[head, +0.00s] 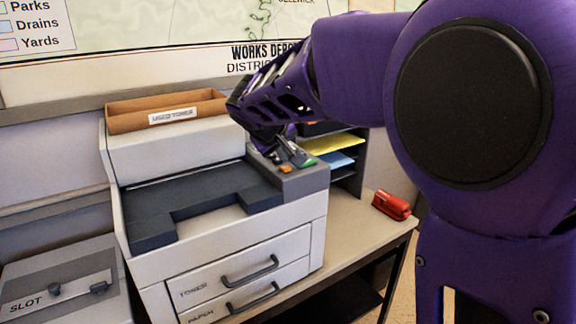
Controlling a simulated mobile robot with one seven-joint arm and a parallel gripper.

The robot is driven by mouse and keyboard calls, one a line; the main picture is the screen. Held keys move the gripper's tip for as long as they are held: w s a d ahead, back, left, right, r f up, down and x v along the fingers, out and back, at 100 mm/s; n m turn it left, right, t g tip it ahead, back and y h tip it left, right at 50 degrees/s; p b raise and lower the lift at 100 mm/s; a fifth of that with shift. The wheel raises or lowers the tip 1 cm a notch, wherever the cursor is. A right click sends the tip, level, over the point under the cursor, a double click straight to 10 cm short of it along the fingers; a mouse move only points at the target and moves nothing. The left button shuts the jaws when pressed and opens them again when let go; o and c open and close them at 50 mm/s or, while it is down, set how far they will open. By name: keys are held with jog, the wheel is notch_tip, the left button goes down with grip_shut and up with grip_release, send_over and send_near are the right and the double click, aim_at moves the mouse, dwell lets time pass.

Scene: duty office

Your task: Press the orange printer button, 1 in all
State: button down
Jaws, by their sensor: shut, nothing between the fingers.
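The printer (240,245) is a large white and dark grey machine in the middle of the head view. On its right side is a raised grey control panel (308,183). The orange button (285,169) shows as a small patch on the panel's front left part. A green button (308,164) sits to its right. My gripper (294,156) reaches down over the panel from behind and is shut and empty. Its fingertips are close to the buttons, just behind the orange one in the picture. I cannot tell whether they touch the panel.
A brown box labelled "USED TONER" (172,115) sits on the printer's back. Shelves with yellow (335,144) and blue paper stand behind the panel. A red stapler (391,205) lies on the table (350,235) at right. A grey slot box (62,285) is at left.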

aim_at(285, 170)
jog(key=shift+f, duration=0.1)
jog(key=shift+f+b, duration=0.4)
jog(key=shift+b, duration=0.25)
jog(key=shift+f+b, duration=0.4)
jog(key=shift+b, duration=0.1)
dwell(0.7)
jog(key=shift+r, duration=0.1)
jog(key=shift+r+p, duration=0.55)
jog(key=shift+r, duration=0.2)
jog(key=shift+r+p, duration=1.65)
jog(key=shift+r, duration=0.85)
